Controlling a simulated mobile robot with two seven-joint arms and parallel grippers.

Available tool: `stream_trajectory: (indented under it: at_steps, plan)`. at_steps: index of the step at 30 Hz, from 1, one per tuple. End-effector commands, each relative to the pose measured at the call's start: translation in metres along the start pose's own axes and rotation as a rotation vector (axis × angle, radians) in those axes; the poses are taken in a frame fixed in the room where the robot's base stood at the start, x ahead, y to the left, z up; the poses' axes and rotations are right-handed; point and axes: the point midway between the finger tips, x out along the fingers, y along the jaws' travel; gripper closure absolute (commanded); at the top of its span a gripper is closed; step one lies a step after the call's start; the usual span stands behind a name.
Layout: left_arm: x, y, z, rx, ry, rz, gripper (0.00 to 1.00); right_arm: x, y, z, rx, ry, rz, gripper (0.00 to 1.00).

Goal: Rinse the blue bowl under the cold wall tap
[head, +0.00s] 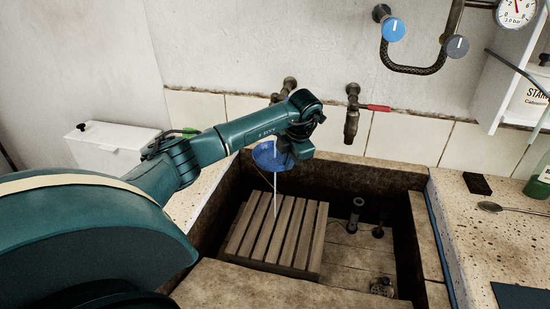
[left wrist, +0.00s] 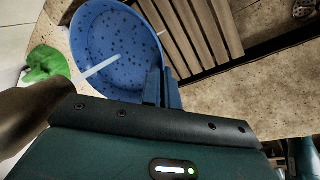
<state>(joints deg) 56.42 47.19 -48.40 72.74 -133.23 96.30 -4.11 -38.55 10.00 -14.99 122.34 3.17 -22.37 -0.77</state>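The blue bowl (head: 267,157) is held tilted above the left part of the stone trough (head: 412,240). My left gripper (head: 285,152) is at its right side. In the left wrist view the fingers (left wrist: 161,88) are shut on the rim of the bowl (left wrist: 100,42), and dark specks dot its inside. A pale thin stream (left wrist: 95,68) runs into the bowl there. In the head view a thin pale stream (head: 275,190) shows below the bowl. The left wall tap (head: 288,88) is mostly hidden behind my arm. My right gripper is out of view.
A slatted wooden rack (head: 275,235) lies in the trough under the bowl. A second tap (head: 351,120) with a red lever (head: 378,108) is to the right. A spoon (head: 490,207) and dark block (head: 478,185) lie on the right counter. A white box (head: 110,145) stands left.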

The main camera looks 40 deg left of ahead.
Motion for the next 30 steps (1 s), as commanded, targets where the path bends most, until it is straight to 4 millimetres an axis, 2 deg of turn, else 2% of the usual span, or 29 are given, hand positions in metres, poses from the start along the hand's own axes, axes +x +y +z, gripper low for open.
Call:
stream_trajectory:
  at_steps: [12,30]
  plan:
    - [-0.003,-0.005,0.003,-0.001,-0.001,0.001,1.00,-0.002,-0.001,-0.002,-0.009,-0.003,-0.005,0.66]
    - [-0.013,-0.035,-0.032,0.002,0.000,0.002,1.00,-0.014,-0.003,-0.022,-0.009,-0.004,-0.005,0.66]
